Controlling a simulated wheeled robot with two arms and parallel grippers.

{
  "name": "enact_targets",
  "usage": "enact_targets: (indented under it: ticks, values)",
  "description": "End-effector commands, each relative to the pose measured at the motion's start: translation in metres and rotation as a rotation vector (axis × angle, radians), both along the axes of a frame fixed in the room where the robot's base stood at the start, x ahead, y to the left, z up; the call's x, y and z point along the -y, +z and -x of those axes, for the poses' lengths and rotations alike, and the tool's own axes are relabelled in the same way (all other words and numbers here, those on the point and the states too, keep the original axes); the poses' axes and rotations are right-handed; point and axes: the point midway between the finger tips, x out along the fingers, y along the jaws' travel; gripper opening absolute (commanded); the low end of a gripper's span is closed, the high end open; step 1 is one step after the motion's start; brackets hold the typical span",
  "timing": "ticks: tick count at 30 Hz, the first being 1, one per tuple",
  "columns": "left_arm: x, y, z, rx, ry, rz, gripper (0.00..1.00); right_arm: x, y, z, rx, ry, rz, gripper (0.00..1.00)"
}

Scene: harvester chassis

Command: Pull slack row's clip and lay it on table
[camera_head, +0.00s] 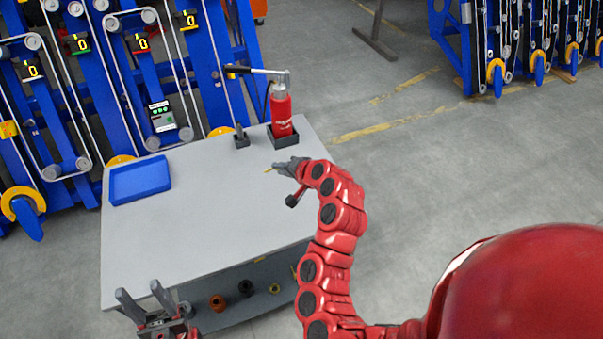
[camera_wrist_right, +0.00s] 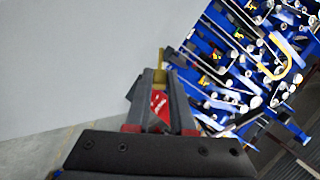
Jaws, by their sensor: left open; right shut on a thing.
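My right gripper (camera_head: 283,167) is shut on a small yellow clip (camera_head: 268,170), which sticks out past the fingertips. The right wrist view shows the yellow clip (camera_wrist_right: 160,68) between the tips of the right gripper (camera_wrist_right: 160,80). The clip is over the right part of the grey table (camera_head: 215,210); I cannot tell whether it touches the top. My left gripper (camera_head: 142,294) is open and empty at the table's front left edge. The blue harvester chassis (camera_head: 120,55) stands behind the table, with belt rows and small displays reading 0.
A blue tray (camera_head: 140,180) lies at the table's left. A red pump bottle (camera_head: 281,112) in a dark holder and a small dark holder (camera_head: 241,139) stand at the back. Rings lie on the lower shelf (camera_head: 250,308). The table's middle is clear.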

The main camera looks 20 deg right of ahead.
Motion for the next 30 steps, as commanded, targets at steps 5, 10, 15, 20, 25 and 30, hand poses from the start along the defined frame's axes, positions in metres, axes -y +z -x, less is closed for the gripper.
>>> enact_targets:
  ticks: [5, 10, 15, 20, 25, 30]
  values:
    - [0.0, 0.013, 0.0, 0.0, 0.0, 0.0, 0.5, 0.03, -0.007, 0.033, 0.059, -0.121, -0.024, 0.0]
    - [0.0, 0.015, 0.0, 0.0, 0.0, 0.0, 0.5, 0.042, -0.012, 0.046, 0.089, -0.168, -0.029, 0.0]
    - [0.0, 0.009, 0.0, 0.0, 0.0, 0.0, 0.5, 0.044, -0.019, 0.047, 0.095, -0.174, -0.028, 0.0]
    - [0.0, -0.003, 0.0, 0.0, 0.0, 0.0, 0.5, 0.043, -0.035, 0.047, 0.093, -0.173, -0.028, 0.0]
    - [0.0, -0.021, 0.0, 0.0, 0.0, 0.0, 0.5, 0.043, -0.06, 0.047, 0.092, -0.171, -0.029, 0.0]
    - [0.0, -0.038, 0.0, 0.0, 0.0, 0.0, 0.5, 0.043, -0.086, 0.047, 0.09, -0.171, -0.029, 0.0]
